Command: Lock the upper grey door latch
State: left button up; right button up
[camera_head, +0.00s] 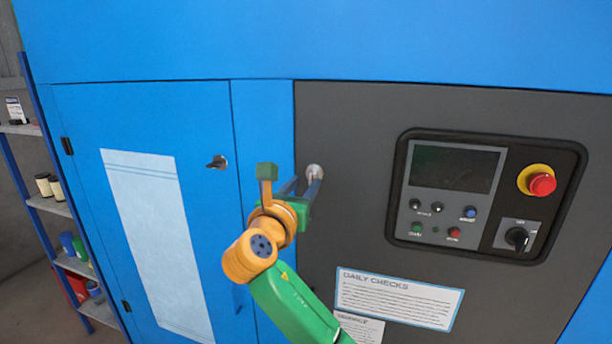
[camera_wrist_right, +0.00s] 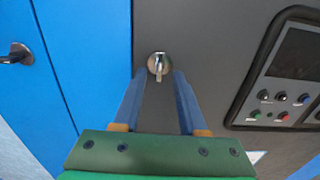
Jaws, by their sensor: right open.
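The upper grey door latch (camera_head: 316,171) is a small silver round fitting near the left edge of the dark grey panel. In the right wrist view the latch (camera_wrist_right: 158,63) shows a short lever that points down. My right gripper (camera_head: 301,186) is open in front of it. In the wrist view the blue-grey fingers of the right gripper (camera_wrist_right: 159,78) reach toward the latch, one on each side. The lever shows between the fingertips, and I cannot tell whether they touch it. My left gripper is not in view.
A dark latch (camera_head: 217,162) sits on the blue door (camera_head: 210,115) to the left. A control panel (camera_head: 405,185) with a red emergency button (camera_head: 542,184) is to the right. A "Daily checks" sign (camera_head: 398,298) is below. Shelves (camera_head: 50,205) stand far left.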

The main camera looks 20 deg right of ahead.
aim_at(310, 178)
jog(key=x, duration=0.2)
jog(key=shift+w+d+r+p, duration=0.1)
jog(key=shift+w+d+p, duration=0.1)
jog(key=shift+d+p, duration=0.15)
jog(key=shift+w, duration=0.2)
jog(key=shift+a, duration=0.1)
grip_shut()
